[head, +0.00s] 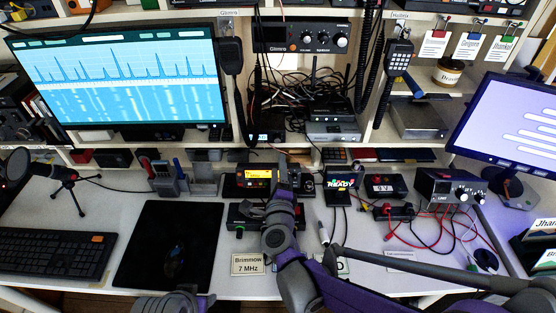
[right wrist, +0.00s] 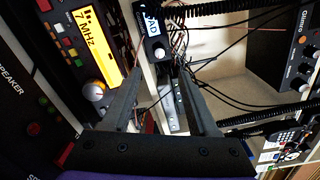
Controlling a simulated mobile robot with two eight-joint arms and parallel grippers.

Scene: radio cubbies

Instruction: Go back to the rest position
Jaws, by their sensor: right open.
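My right gripper (head: 288,172) is over the middle of the desk, beside the right end of a radio with a lit orange display (head: 257,176). In the right wrist view, its two fingers (right wrist: 160,75) stand apart with nothing held between them. The radio, reading "7 MHz" (right wrist: 88,40), is to the left of the fingers in that view. A silver-grey box and cables show beyond the fingertips. In the head view my forearm hides part of the desk and equipment.
A black mat with a mouse (head: 174,262) and a keyboard (head: 52,254) lie on the left. A power supply (head: 450,188) with red and black leads stands on the right. Shelves (head: 350,143) with equipment and loose cables are behind. A "Brimmow 7 MHz" card (head: 248,265) stands near the front.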

